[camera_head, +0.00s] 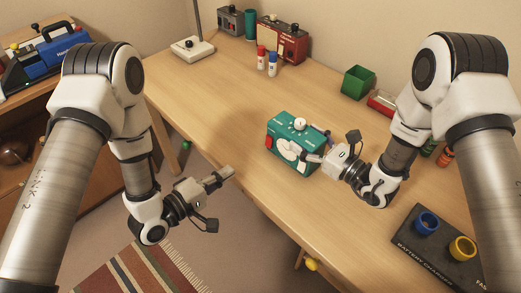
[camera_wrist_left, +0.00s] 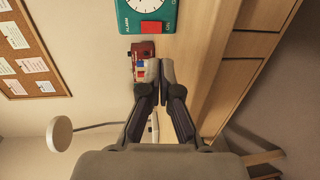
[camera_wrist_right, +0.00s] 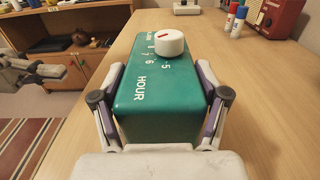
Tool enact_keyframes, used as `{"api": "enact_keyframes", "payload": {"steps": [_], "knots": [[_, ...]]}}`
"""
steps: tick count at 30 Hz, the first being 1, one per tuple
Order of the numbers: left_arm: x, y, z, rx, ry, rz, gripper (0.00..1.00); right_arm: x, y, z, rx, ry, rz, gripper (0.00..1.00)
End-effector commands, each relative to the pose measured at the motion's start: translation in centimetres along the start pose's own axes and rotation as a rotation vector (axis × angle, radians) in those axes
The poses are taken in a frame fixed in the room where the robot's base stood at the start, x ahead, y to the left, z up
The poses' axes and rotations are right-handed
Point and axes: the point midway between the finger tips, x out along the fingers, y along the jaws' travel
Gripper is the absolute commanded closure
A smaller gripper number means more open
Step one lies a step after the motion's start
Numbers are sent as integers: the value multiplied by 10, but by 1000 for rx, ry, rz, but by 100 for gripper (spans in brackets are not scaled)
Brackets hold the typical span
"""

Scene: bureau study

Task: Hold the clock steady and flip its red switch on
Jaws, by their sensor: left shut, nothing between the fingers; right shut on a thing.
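The clock (camera_head: 283,135) is a teal box standing on the desk, with a white face on its front and a white knob (camera_head: 299,123) on top. Its red switch (camera_head: 269,142) is on the front, beside the face; it also shows in the left wrist view (camera_wrist_left: 153,28), near an ON label. My right gripper (camera_head: 317,159) is shut on the clock's right end, with a finger on each side of it in the right wrist view (camera_wrist_right: 160,105). My left gripper (camera_head: 229,173) is shut and empty, apart from the clock, off the desk's front edge.
The desk (camera_head: 225,90) is clear left of the clock. Behind stand red and blue capped bottles (camera_head: 266,62), a red box (camera_head: 283,40) and a green bin (camera_head: 357,82). A battery charger (camera_head: 440,245) lies at the right front.

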Motion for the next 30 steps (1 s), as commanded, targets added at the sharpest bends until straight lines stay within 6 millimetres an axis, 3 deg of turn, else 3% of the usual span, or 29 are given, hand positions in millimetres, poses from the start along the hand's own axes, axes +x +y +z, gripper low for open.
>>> {"api": "enact_keyframes", "payload": {"steps": [16,21,30], "knots": [[111,1,1,1,-2,4,100,0,0,0,0,0,0,80],[125,1,0,-1,-1,1,100,0,0,0,0,0,0,80],[126,1,0,-1,0,1,100,0,0,0,0,0,0,80]]}}
